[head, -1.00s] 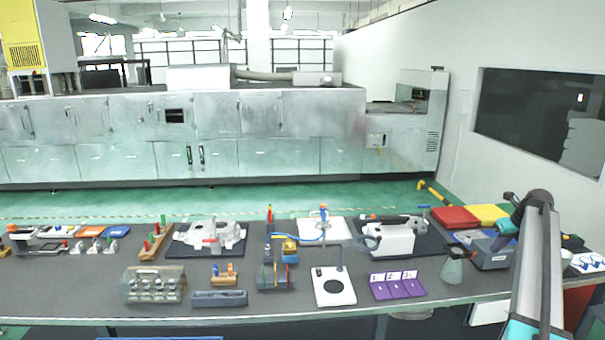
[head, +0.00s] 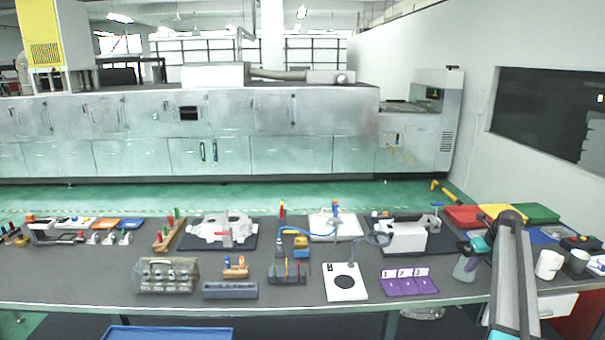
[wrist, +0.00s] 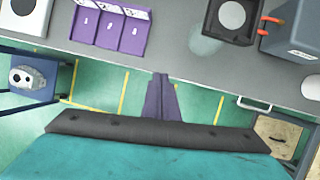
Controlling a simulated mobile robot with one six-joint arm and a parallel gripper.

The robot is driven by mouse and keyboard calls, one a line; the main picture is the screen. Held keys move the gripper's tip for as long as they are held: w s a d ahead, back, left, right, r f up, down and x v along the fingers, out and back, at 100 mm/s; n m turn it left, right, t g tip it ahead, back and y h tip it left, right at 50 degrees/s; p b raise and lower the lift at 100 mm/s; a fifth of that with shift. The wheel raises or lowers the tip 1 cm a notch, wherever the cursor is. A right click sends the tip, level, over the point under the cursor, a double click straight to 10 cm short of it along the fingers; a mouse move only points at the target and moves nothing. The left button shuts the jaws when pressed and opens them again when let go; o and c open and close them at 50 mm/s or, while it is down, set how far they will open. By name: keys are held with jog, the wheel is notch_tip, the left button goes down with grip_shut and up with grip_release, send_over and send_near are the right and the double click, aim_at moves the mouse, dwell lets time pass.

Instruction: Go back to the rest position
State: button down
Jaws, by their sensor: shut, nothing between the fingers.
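My gripper (wrist: 161,98) shows in the wrist view as two dark fingers pressed together, with nothing between them. It points past the front edge of the grey workbench (wrist: 180,62), over the green floor. In the head view my arm rises at the right, in front of the bench's right part; the fingertips cannot be made out there.
Purple numbered bins (head: 409,283) and a white plate with a black disc (head: 345,282) stand near the bench's front edge. A blue tray (head: 168,333) is below the bench.

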jog(key=s+a+f+n+g+y+b, duration=0.1)
jog(key=s+a+f, duration=0.2)
jog(key=a+f, duration=0.65)
jog(key=s+a+f+n+g+b, duration=0.2)
jog(key=s+a+f, duration=0.1)
jog(key=a+f, duration=0.7)
jog(key=s+a+f+n+g+y+b, duration=0.1)
jog(key=s+a+f, duration=0.2)
jog(key=a+f, duration=0.7)
jog(key=s+a+f+n+g+b, duration=0.1)
jog(key=s+a+f+n, duration=0.2)
jog(key=s+a+f, duration=0.35)
jog(key=s+a+f+n+g+b, duration=0.2)
jog(key=s+a+f, duration=0.2)
jog(key=s+f, duration=0.45)
jog(key=s+a+f+n+g+h+b, duration=0.1)
jog(key=s+a+f+n, duration=0.2)
jog(key=s, duration=0.3)
jog(key=s+a+f+n, duration=0.2)
jog(key=s+a+f, duration=0.15)
jog(key=s, duration=0.25)
jog(key=s+n+g+h+b, duration=0.1)
jog(key=s+n+g+h, duration=0.1)
jog(key=s+n, duration=1.8)
jog(key=shift+s+d+f+n, duration=0.2)
jog(key=shift+f+n, duration=0.05)
jog(key=shift+n, duration=0.15)
